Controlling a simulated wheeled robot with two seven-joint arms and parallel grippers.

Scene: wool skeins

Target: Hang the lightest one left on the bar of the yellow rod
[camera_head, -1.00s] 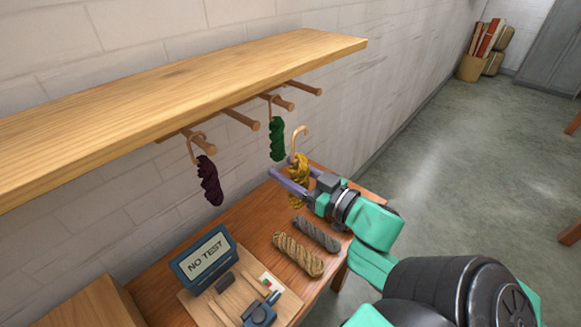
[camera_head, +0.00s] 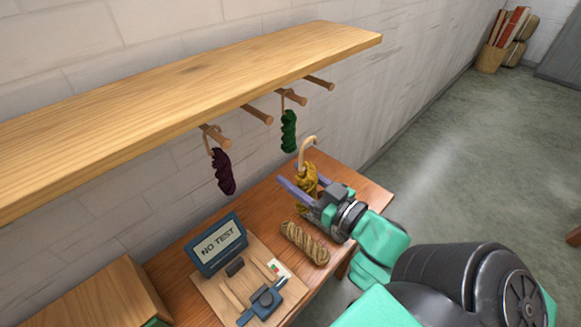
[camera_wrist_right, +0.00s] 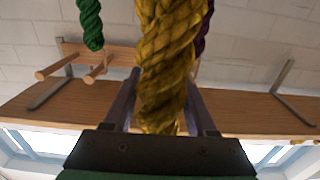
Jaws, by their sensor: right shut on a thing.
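A yellow skein (camera_head: 307,180) with a tan hook on top is held upright by my right gripper (camera_head: 296,182), over the table. The gripper is shut on it; in the right wrist view the yellow skein (camera_wrist_right: 165,60) hangs between the fingers. A dark purple skein (camera_head: 223,172) and a green skein (camera_head: 288,132) hang by hooks from wooden pegs under the shelf. Two other pegs (camera_head: 257,114) (camera_head: 320,83) are bare. All pegs look plain wood; I cannot tell which one is the yellow rod. A tan skein (camera_head: 305,243) lies on the table. My left gripper is not in view.
The wooden shelf (camera_head: 190,90) overhangs the pegs along the wall. On the table (camera_head: 180,255) stand a blue display reading "NO TEST" (camera_head: 218,244) and a board with a small device (camera_head: 265,300). A wooden box (camera_head: 95,300) is at the lower left.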

